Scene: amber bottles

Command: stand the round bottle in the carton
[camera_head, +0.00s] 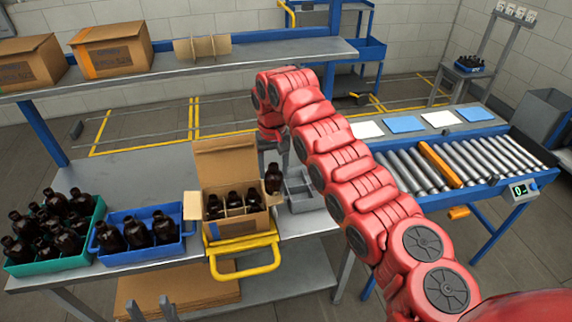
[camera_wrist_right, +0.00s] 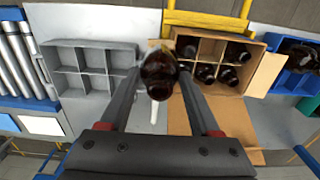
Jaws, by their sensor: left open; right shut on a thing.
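The round bottle (camera_head: 273,180), dark amber, is upright in my right gripper (camera_head: 274,164), just right of the carton. In the right wrist view the bottle (camera_wrist_right: 158,75) sits between the fingers (camera_wrist_right: 160,85). The open cardboard carton (camera_head: 232,226) has dividers and several dark bottles inside; its back flap stands up. The carton (camera_wrist_right: 208,35) also shows in the right wrist view, right of the held bottle. The grey finger tips at the lower left edge look like my left gripper (camera_head: 147,309), apart and empty, in front of the table.
A grey compartment tray (camera_head: 303,192) stands empty right of the carton. A blue crate (camera_head: 150,256) and a green crate (camera_head: 58,266) with dark bottles stand to the left. A yellow handled frame (camera_head: 243,270) is at the carton's front. A shelf (camera_head: 180,68) spans behind.

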